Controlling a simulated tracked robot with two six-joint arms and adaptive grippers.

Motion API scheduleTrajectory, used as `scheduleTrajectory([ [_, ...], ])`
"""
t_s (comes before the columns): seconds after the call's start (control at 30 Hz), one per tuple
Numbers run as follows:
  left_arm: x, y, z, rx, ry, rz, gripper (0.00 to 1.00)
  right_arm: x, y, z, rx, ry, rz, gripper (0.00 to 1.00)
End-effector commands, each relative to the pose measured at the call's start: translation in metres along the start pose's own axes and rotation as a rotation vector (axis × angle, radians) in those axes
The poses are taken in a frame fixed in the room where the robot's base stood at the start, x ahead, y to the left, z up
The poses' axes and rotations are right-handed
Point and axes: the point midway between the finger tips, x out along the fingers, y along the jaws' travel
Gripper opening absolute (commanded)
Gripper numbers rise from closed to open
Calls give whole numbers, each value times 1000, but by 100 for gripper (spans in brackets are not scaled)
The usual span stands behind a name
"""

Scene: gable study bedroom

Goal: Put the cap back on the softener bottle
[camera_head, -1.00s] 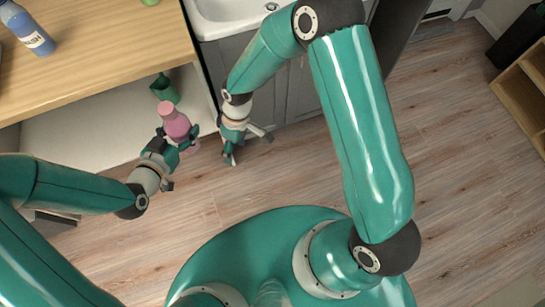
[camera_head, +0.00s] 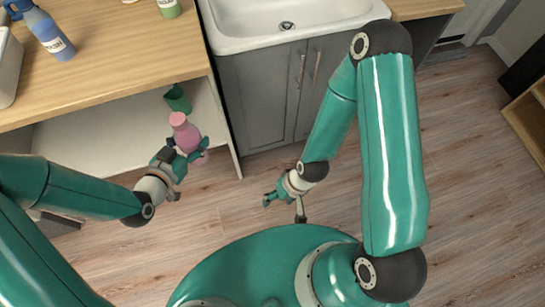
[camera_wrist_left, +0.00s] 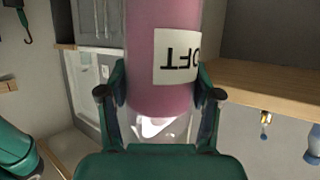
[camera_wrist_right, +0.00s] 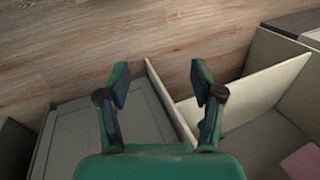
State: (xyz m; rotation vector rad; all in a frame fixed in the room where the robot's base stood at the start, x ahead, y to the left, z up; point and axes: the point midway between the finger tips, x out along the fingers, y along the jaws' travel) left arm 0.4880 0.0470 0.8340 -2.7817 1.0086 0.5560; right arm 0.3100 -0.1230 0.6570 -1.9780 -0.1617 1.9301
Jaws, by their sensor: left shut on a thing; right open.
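The pink softener bottle (camera_head: 187,137) has a lighter pink neck or top; I cannot tell whether that is a cap. My left gripper (camera_head: 189,151) is shut around the bottle and holds it up in front of the shelf under the counter. In the left wrist view the bottle (camera_wrist_left: 150,80) fills the middle between the fingers, with an upside-down label. My right gripper (camera_head: 283,207) is open and empty, right of the bottle and apart from it. In the right wrist view nothing is between its fingers (camera_wrist_right: 158,78). No separate cap is clearly seen.
A green cup-like container (camera_head: 177,98) is at the shelf beyond the bottle. The wooden counter (camera_head: 120,60) holds a blue bottle (camera_head: 48,34) and a green labelled container (camera_head: 169,8). A sink (camera_head: 285,22) on a grey cabinet stands at the back.

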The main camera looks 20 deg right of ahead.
Motion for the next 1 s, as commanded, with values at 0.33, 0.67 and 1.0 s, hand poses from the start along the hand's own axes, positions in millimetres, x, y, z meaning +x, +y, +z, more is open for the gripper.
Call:
scheduleTrajectory([
  [0.33,-30,-94,-13,-153,4,-379,0,0,0,0,-2,0,0,67],
  [0.67,-69,-150,-12,-266,3,-645,0,1,0,0,-3,0,0,67],
  [1.0,-68,-150,-12,-267,3,-644,0,0,0,0,-3,0,0,43],
])
